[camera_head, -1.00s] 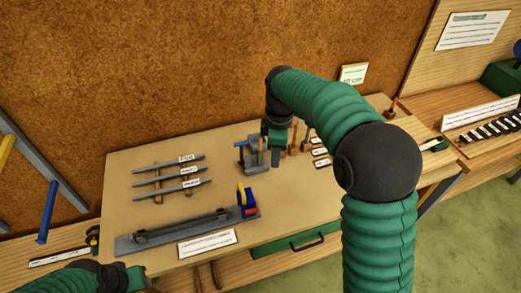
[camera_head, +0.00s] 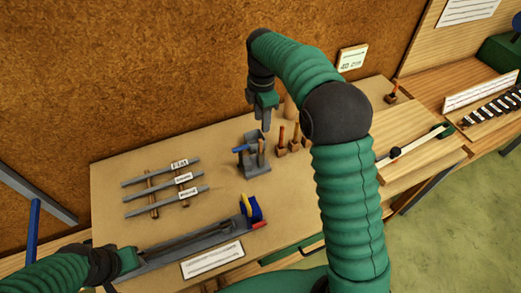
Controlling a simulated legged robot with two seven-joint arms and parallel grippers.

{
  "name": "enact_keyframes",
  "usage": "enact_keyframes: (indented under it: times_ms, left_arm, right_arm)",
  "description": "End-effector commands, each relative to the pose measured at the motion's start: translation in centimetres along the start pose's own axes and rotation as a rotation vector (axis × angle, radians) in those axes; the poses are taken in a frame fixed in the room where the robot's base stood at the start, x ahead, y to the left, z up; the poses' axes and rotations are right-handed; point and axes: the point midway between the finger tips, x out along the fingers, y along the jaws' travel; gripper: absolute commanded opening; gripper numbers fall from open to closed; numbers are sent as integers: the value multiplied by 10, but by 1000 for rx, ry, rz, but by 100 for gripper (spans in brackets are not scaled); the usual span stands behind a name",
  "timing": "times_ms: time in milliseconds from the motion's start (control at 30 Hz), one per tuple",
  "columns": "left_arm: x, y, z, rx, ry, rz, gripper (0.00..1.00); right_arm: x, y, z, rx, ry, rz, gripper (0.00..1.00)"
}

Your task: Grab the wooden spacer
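I cannot single out the wooden spacer with certainty. Several small wooden pieces with upright orange-brown tops (camera_head: 281,143) stand on the bench just right of a grey holder (camera_head: 252,158). A taller pale wooden piece (camera_head: 290,107) shows behind them, partly covered by my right arm. My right gripper (camera_head: 264,124) points down above the grey holder, apart from the bench top, with nothing clearly held. Its finger gap is too small to judge. My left gripper (camera_head: 131,262) is low at the front left, by the end of a long grey rail; its fingers are unclear.
The long grey rail (camera_head: 190,243) lies along the front, with a blue and yellow piece (camera_head: 251,208) at its right end. Three grey labelled bars (camera_head: 160,172) lie at left. A raised wooden board (camera_head: 410,150) is at right.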

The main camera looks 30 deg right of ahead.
Motion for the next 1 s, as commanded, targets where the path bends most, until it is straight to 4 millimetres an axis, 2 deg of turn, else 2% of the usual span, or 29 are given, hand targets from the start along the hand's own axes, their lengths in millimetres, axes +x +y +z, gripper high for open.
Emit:
enact_keyframes:
  times_ms: [33, 133, 367, 600, 867, 1000]
  left_arm:
    - [-1, 0, 0, 0, 0, 0, 36]
    - [-2, 0, -1, 0, 0, 0, 36]
    - [-7, 0, -2, 0, 0, 0, 36]
    - [-17, 0, -4, 0, 1, 0, 36]
    - [-16, 0, -4, 0, 0, 0, 36]
    - [-16, 0, -4, 0, 0, 0, 36]
  right_arm:
    - [14, 1, -1, -1, 0, -6, 37]
    - [38, 2, -2, -2, 0, -7, 37]
    - [65, 1, -1, -1, 1, -5, 37]
    - [105, -1, 0, 0, 1, -3, 37]
    - [110, 0, 0, -1, 2, 0, 36]
    - [110, 0, 0, -1, 2, 0, 18]
